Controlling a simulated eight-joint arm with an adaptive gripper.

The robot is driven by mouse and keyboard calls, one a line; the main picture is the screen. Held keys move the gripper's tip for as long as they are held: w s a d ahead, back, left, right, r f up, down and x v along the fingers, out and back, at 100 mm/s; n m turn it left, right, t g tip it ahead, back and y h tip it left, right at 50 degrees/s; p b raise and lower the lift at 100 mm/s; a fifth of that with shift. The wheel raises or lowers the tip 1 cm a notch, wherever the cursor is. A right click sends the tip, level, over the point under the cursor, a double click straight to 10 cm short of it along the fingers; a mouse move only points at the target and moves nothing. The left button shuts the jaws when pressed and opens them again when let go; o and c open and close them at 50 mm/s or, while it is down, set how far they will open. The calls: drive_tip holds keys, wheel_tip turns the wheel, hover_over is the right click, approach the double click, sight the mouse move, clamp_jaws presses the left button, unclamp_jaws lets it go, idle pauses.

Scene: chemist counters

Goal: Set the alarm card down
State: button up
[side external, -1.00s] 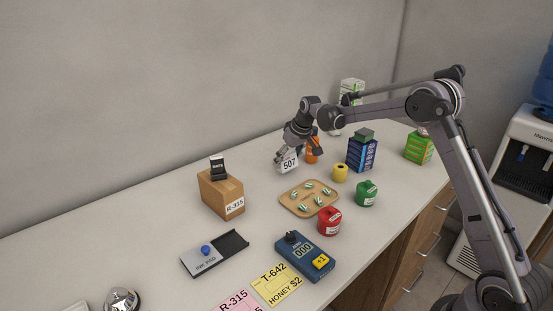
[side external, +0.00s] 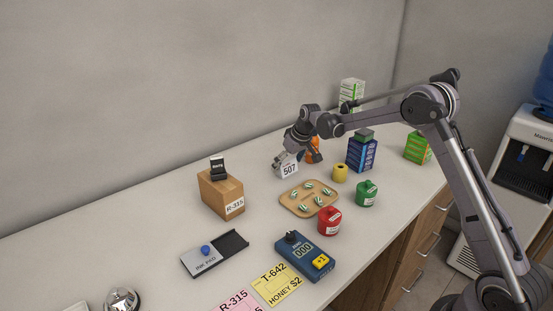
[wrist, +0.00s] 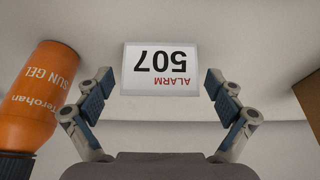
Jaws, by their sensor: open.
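The alarm card (side external: 289,170) is a small white card printed 507. In the side view it stands on the counter (side external: 130,225) behind the round wooden tray. The wrist view shows the card (wrist: 160,70) upside down, with ALARM in red, between and just beyond my fingertips. My gripper (wrist: 160,90) is open, with a gap between each finger and the card. In the side view my gripper (side external: 287,160) is right at the card and partly hides it.
An orange Sun Gel bottle (wrist: 38,95) stands close beside my left finger in the wrist view. In the side view, a wooden tray (side external: 287,203), yellow roll (side external: 339,173), red jar (side external: 329,221), blue box stack (side external: 362,155) and R-315 carton (side external: 222,195) stand around.

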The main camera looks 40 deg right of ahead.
drive_tip(key=v, duration=1.2)
drive_tip(key=s+a+r, duration=0.5)
drive_tip(key=s+a, duration=0.1)
drive_tip(key=s, duration=0.2)
drive_tip(key=s+a+f+t, duration=0.1)
drive_tip(key=s+a, duration=0.1)
drive_tip(key=s, duration=0.5)
drive_tip(key=s+a+f, duration=0.2)
drive_tip(key=s+a, duration=0.1)
drive_tip(key=s, duration=0.4)
drive_tip(key=s+a+f+t, duration=0.1)
drive_tip(key=s+a+f, duration=0.1)
drive_tip(key=s, duration=0.6)
drive_tip(key=shift+a+t, duration=0.3)
drive_tip(key=shift+a, duration=0.2)
